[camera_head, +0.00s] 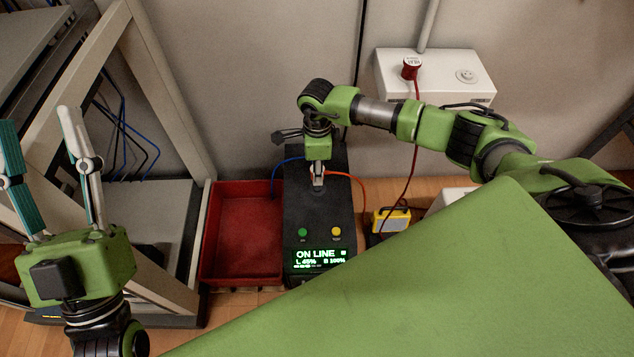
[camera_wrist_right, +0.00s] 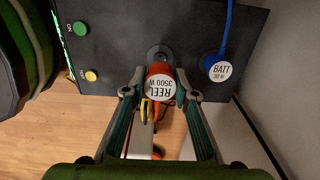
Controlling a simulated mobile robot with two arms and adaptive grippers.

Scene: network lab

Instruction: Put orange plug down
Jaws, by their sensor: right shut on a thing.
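The orange plug (camera_wrist_right: 158,71), with a white round label reading REEL 3500 W, is between the fingers of my right gripper (camera_wrist_right: 160,94). My right gripper also shows in the head view (camera_head: 318,182), pointing down over the top of the black power unit (camera_head: 290,215), shut on the plug. In the wrist view the plug is in front of a round grey socket on the unit; I cannot tell whether it is seated. An orange cord (camera_head: 356,181) runs from there to the right. My left gripper (camera_head: 42,145) is open and empty at the left.
A blue cable with a BATT plug (camera_wrist_right: 220,70) is in the unit's other socket. A red tray (camera_head: 240,240) stands left of the unit. A yellow case (camera_head: 391,220) is on the floor to the right. A red plug (camera_head: 411,68) sits in the white wall box (camera_head: 440,85).

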